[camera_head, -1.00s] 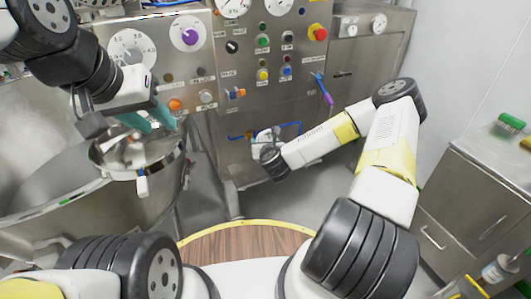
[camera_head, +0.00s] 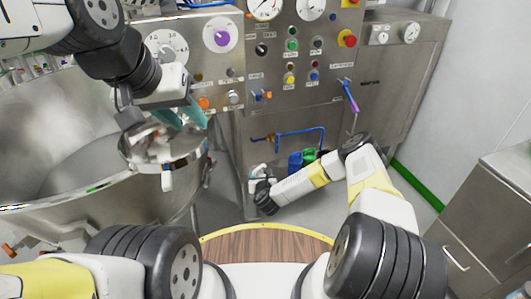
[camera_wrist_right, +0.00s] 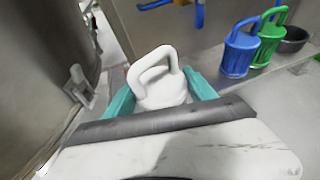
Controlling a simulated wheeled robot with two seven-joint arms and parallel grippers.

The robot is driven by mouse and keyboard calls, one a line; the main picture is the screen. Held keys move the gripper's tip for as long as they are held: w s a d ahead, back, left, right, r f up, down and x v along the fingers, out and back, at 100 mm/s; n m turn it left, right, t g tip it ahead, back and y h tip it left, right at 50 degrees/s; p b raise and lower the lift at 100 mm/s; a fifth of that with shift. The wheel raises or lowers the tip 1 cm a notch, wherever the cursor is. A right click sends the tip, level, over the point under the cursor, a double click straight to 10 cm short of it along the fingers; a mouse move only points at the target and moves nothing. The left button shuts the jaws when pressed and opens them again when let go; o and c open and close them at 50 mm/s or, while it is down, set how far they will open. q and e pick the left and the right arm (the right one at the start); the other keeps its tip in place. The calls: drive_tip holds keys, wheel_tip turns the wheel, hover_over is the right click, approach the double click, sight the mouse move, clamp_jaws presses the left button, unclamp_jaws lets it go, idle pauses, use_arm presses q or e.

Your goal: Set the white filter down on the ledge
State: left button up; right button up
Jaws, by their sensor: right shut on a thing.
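The white filter (camera_wrist_right: 160,88), with a loop handle on top, sits between the teal fingers of my right gripper (camera_wrist_right: 161,98) in the right wrist view. That gripper is shut on it. In the head view the right hand is low in front of the steel cabinet, with the small white filter (camera_head: 257,172) at its end. The grey ledge (camera_wrist_right: 285,82) lies to the right of the filter in the wrist view. My left gripper (camera_head: 182,116) has its teal fingers at a shiny round metal bowl (camera_head: 150,158); its grip is unclear.
A blue filter (camera_wrist_right: 240,52) and a green filter (camera_wrist_right: 269,45) stand on the ledge, with a dark bowl (camera_wrist_right: 293,40) beyond. A blue pipe (camera_head: 300,130) is above. A large steel vessel (camera_head: 60,135) is at left, a drawer cabinet (camera_head: 480,215) at right.

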drive_tip(key=shift+d+x, duration=0.3)
drive_tip(key=shift+x, duration=1.45)
drive_tip(key=shift+d+x, duration=0.25)
drive_tip(key=shift+x, duration=1.55)
drive_tip(key=shift+d+x, duration=0.3)
drive_tip(key=shift+x, duration=1.45)
drive_tip(key=shift+f, duration=0.3)
drive_tip(key=o, duration=1.5)
drive_tip(key=shift+r, duration=0.15)
drive_tip(key=v, duration=1.2)
